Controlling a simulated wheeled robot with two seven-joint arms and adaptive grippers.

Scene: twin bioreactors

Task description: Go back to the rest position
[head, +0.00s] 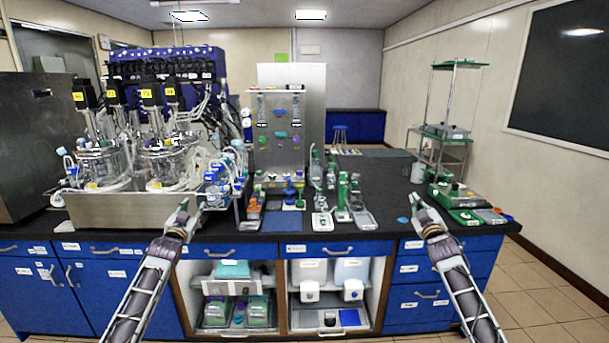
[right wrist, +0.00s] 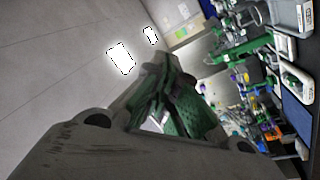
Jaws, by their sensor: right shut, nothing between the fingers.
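My left gripper (head: 187,206) is raised in front of the bench's front edge, before the left glass reactors. It is small in the head view, and I cannot tell if its fingers are open or shut. My right gripper (head: 416,201) is raised at the front edge on the right, left of the green-based device. In the right wrist view its green-padded fingers (right wrist: 178,108) are together with nothing between them. Both arms come up from the bottom of the head view, well apart.
The black bench top (head: 390,195) has free room right of the middle. Twin glass reactors (head: 165,160) stand left in a steel tray (head: 120,210). A steel panel (head: 280,135) stands at the middle. A green-based device (head: 460,203) sits at the right end. Blue drawers (head: 420,292) are below.

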